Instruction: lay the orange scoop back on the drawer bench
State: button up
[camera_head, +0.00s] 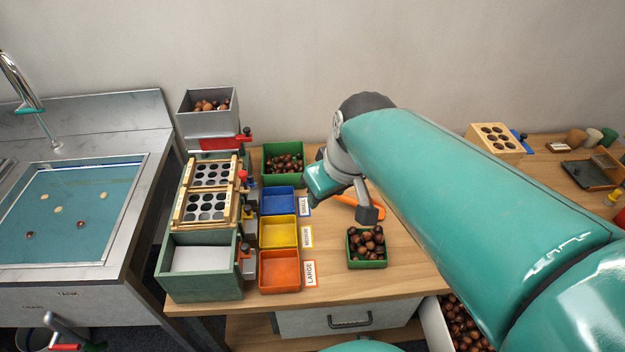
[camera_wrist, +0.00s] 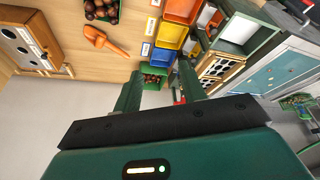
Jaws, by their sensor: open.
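The orange scoop (camera_head: 346,199) lies on the wooden drawer bench (camera_head: 405,262), partly hidden behind my gripper (camera_head: 343,194) in the head view. In the wrist view the whole scoop (camera_wrist: 106,42) shows flat on the bench top, with its handle pointing away from the bowl end. My gripper (camera_wrist: 160,88) is open and empty in the wrist view. Its two green fingers stand apart, with no object between them, and the scoop is outside them, up and to the left.
A green box of chestnuts (camera_head: 367,262) sits near the scoop, and another (camera_head: 283,178) stands at the back. Blue (camera_head: 277,201), yellow (camera_head: 278,232) and orange (camera_head: 279,284) trays line the left, beside the sorter (camera_head: 208,207). A holed wooden block (camera_head: 497,153) stands at right.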

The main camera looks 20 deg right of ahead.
jog(key=s+a+m+t, duration=0.1)
jog(key=s+a+m, duration=0.1)
jog(key=s, duration=0.4)
jog(key=shift+s+r+m+h, duration=0.25)
jog(key=shift+r+m+h, duration=0.05)
jog(key=shift+r+h, duration=0.1)
jog(key=shift+d, duration=0.1)
jog(key=shift+c, duration=0.5)
